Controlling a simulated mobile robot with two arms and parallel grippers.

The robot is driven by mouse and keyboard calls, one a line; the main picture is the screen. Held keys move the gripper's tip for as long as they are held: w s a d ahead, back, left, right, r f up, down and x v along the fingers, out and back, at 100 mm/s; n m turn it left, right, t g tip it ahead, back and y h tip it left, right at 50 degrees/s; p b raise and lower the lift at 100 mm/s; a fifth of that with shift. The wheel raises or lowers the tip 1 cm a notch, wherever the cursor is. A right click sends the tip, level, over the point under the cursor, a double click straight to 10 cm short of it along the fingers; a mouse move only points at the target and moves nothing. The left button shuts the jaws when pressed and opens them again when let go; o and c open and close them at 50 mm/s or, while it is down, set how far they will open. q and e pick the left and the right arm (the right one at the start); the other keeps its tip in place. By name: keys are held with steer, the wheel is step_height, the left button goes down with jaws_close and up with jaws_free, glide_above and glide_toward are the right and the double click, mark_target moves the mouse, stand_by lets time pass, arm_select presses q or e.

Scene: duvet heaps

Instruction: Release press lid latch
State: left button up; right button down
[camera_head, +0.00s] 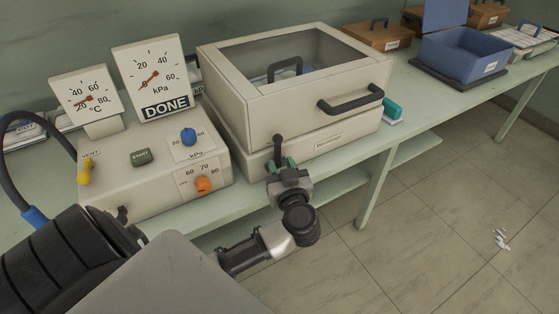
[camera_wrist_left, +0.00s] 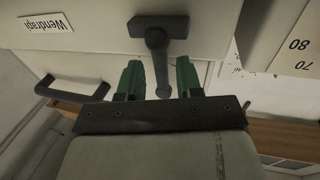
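The press (camera_head: 300,90) is a cream box with a glazed lid, and its lid is down. A dark lid latch (camera_head: 277,148) sits on its front near the left corner. In the left wrist view the latch (camera_wrist_left: 157,45) shows as a dark bar with a stem pointing toward my gripper. My left gripper (camera_head: 281,165) is at the latch. Its green fingers (camera_wrist_left: 158,78) are apart, one on each side of the stem, with a visible gap on both sides. Whether the stem's tip reaches fully between the pads is hard to tell. My right gripper is out of view.
A control box (camera_head: 150,165) with two gauges, one marked DONE, stands left of the press. The lid handle (camera_head: 350,100) juts out at the front right. A teal-handled object (camera_head: 391,110) lies right of the press. A blue box (camera_head: 462,55) stands farther right.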

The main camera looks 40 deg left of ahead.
arm_select(q)
steer(key=shift+x, duration=1.05)
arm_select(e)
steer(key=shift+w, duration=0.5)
arm_select(q)
jaws_close()
steer(key=shift+r+p, duration=0.1)
steer(key=shift+p, duration=0.25)
steer(key=p, duration=0.2)
steer(key=m+p, duration=0.1)
steer(key=p, duration=0.2)
steer(key=shift+s+a+r, duration=0.1)
steer(key=shift+s+r, duration=0.2)
steer(key=shift+f+p, duration=0.25)
steer(key=shift+p, duration=0.35)
steer(key=shift+f, duration=0.15)
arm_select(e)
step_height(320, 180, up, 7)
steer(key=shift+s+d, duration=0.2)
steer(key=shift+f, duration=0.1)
